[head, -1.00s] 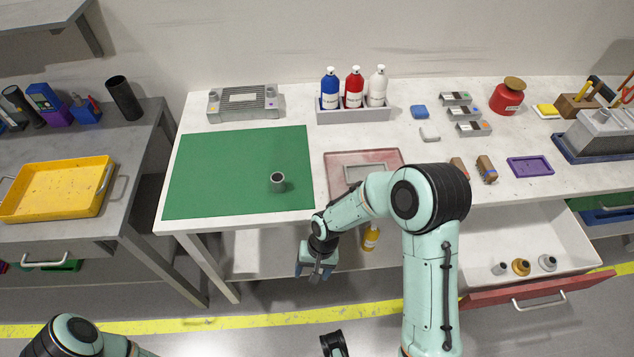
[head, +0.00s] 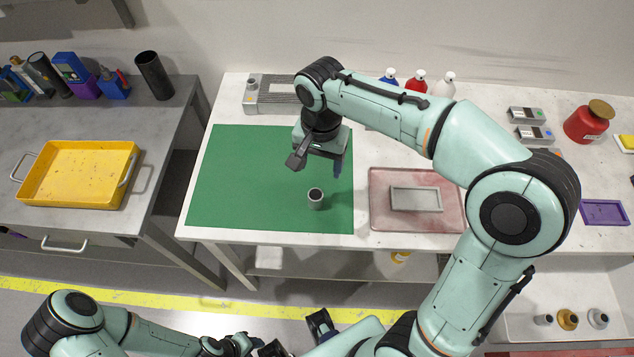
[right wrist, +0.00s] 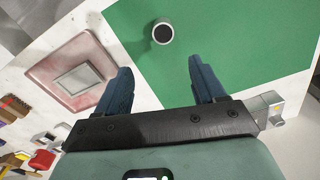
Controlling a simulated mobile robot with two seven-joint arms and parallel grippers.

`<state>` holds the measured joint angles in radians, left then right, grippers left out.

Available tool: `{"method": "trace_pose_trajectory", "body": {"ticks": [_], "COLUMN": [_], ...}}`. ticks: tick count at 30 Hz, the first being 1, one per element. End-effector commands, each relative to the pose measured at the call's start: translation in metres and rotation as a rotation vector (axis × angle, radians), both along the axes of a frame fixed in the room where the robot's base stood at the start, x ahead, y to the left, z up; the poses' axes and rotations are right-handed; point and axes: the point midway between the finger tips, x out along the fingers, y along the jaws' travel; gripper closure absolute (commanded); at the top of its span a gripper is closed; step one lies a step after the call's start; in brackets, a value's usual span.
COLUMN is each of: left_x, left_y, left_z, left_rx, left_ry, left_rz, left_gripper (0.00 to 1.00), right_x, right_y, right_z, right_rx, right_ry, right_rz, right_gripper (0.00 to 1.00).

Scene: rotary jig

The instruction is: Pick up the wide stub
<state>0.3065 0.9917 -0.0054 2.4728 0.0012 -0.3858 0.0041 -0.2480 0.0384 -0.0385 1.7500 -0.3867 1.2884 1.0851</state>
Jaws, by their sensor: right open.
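A short grey hollow stub (head: 315,198) stands upright on the green mat (head: 230,185), near its front right. It also shows in the right wrist view (right wrist: 162,32), beyond the fingertips. My right gripper (head: 318,166) is open and empty above the mat, behind the stub and apart from it. Its two blue fingers show spread in the right wrist view (right wrist: 160,68). More stubs lie in the open drawer at the lower right: a grey one (head: 543,320), an orange one (head: 568,319) and a light grey one (head: 598,318). My left gripper (head: 262,347) is partly cut off at the bottom edge.
A pink tray (head: 380,215) with a grey frame (head: 416,199) lies right of the mat. A grey jig (head: 270,95) and bottles (head: 415,82) stand behind. My right arm crosses over the table's right half. A yellow tray (head: 75,172) sits on the left bench.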

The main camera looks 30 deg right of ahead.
Motion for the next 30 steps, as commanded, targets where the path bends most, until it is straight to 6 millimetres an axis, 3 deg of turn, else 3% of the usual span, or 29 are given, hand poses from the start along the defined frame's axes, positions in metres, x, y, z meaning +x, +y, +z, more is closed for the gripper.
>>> {"method": "trace_pose_trajectory", "body": {"ticks": [12,19,30], "left_x": [-0.007,-0.007,-0.008], "left_y": [0.000,0.000,0.000], "left_z": [-0.012,-0.013,-0.016], "left_rx": [0.001,0.001,0.000], "left_ry": [0.008,0.008,0.009], "left_rz": [0.001,0.000,0.001], "left_gripper": [0.57,0.57,0.57], "right_x": [-0.001,0.000,0.003], "right_y": [0.001,0.002,0.009], "right_z": [-0.072,-0.087,-0.132], "right_rx": [-0.001,-0.001,0.000], "right_ry": [0.006,0.004,0.003], "right_rz": [0.001,0.000,0.001], "right_gripper": [0.31,0.31,0.31]}}
